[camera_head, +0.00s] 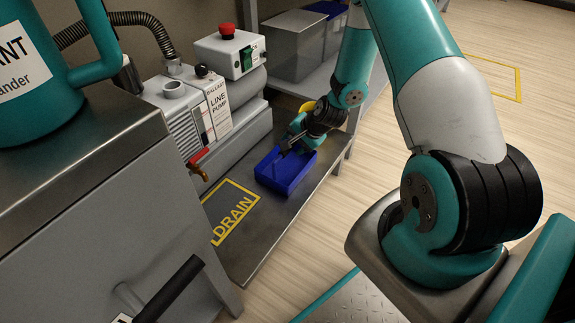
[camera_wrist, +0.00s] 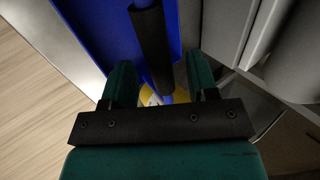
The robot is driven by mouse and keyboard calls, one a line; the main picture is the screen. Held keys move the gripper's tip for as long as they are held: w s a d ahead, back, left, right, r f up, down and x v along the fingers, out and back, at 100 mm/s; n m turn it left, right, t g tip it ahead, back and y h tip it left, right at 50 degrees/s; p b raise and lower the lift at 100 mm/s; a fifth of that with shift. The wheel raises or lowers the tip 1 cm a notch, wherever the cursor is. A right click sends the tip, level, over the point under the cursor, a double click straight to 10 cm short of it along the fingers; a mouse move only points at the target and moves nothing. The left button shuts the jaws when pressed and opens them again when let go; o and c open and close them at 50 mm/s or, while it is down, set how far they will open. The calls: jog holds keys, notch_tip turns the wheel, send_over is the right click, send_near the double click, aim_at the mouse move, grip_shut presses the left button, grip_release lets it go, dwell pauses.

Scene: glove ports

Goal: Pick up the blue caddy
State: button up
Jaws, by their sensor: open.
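The blue caddy (camera_head: 287,175) is an open-topped tray on the low metal shelf, beside the pump. My gripper (camera_head: 291,146) is right over its far part. In the wrist view the blue caddy (camera_wrist: 92,28) lies beneath the fingers, and its bar with a black sleeve (camera_wrist: 151,45) runs lengthwise between them. My gripper (camera_wrist: 160,80) is open, with one finger on each side of the bar. I cannot tell whether either finger touches it. My arm hides the caddy's far end in the head view.
The line pump (camera_head: 205,115) stands close to the left of the caddy, with a red-handled tap (camera_head: 198,157). A drain mat (camera_head: 231,212) lies nearer on the shelf. The wooden floor (camera_head: 470,85) to the right is open.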

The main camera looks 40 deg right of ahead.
jog(key=b+x, duration=0.1)
jog(key=x, duration=0.2)
jog(key=shift+w+f+b, duration=0.15)
jog(key=shift+f+b, duration=0.15)
jog(key=shift+r, duration=0.1)
grip_shut()
jog(key=shift+r, duration=0.1)
